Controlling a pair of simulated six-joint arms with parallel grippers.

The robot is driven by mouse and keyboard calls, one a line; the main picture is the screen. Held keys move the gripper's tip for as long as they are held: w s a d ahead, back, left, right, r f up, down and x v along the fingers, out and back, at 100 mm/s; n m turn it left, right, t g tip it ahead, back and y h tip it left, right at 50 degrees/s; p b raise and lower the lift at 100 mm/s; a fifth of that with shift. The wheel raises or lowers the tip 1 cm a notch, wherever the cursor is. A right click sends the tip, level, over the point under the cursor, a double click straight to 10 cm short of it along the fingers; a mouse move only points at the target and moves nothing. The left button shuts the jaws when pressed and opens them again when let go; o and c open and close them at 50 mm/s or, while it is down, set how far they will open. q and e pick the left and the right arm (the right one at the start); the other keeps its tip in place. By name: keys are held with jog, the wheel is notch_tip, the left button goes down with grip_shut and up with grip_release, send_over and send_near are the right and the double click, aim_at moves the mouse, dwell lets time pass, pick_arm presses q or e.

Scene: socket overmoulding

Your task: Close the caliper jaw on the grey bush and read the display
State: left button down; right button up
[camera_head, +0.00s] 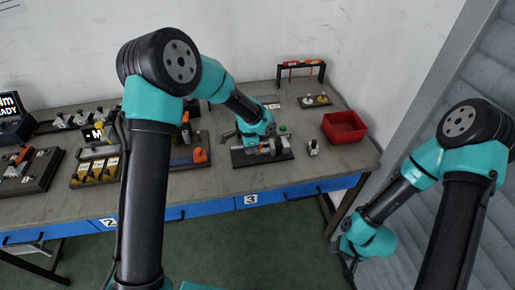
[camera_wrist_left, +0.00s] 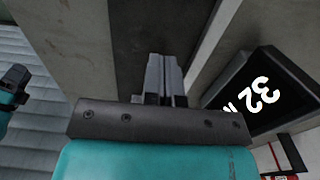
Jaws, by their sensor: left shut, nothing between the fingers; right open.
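My left gripper (camera_head: 268,148) is low over a dark fixture board (camera_head: 240,158) near the middle right of the bench. In the left wrist view its fingers (camera_wrist_left: 166,78) are shut together with nothing between them. A black display (camera_wrist_left: 268,92) stands to their right there, with white characters upside down; "32" is legible and the rest is cut off. My arm covers much of the fixture in the head view, so I cannot make out the caliper jaw or the grey bush. My right gripper (camera_head: 350,268) is open, off the bench's right front, far from the fixture.
A red bin (camera_head: 344,126) and a small grey block (camera_head: 313,147) are right of the fixture. A rack with red-handled tools (camera_head: 301,66) stands behind. Boards with parts (camera_head: 97,166) and a screen (camera_head: 10,112) fill the left. The front right bench top is clear.

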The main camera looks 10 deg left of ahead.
pick_arm(q)
notch_tip(320, 180, up, 8)
dwell(1.0)
jog(key=shift+d, duration=0.1)
